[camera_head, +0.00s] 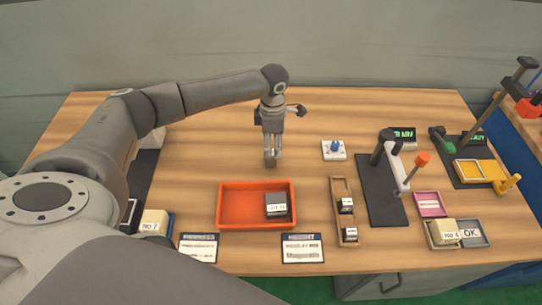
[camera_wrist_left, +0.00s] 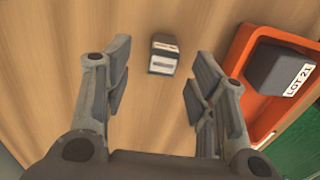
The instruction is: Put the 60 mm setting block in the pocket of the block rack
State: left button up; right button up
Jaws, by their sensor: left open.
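A small dark block with a white label (camera_wrist_left: 164,57), likely the 60 mm setting block, sits on the bare wood table in the left wrist view. Its size marking is too blurred to read. My left gripper (camera_head: 272,156) points down behind the orange tray in the head view. In the wrist view the gripper (camera_wrist_left: 160,85) is open, with the block between and beyond its fingers, apart from both. In the head view the fingers largely hide that spot. The wooden block rack (camera_head: 335,188) stands to the right of the tray, holding two labelled dark blocks (camera_head: 346,205). My right gripper is out of view.
The orange tray (camera_head: 229,226) holds a dark block labelled LOT 21 (camera_head: 276,204); its rim is close to the right finger in the wrist view. A gauge stand on a dark plate (camera_head: 377,205) is right of the rack. A white pad with a blue knob (camera_head: 334,151) stands behind the rack.

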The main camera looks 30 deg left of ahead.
pick_arm(q)
jog(key=shift+s+f+p, duration=0.2)
jog(key=shift+f+p, duration=0.25)
jog(key=shift+f, duration=0.15)
notch_tip(320, 180, down, 3)
jog(key=shift+s+f+p, duration=0.15)
jog(key=shift+f+p, duration=0.05)
jog(key=shift+p, duration=0.5)
jog(key=shift+f, duration=0.45)
jog(key=shift+a+r, duration=0.1)
grip_shut()
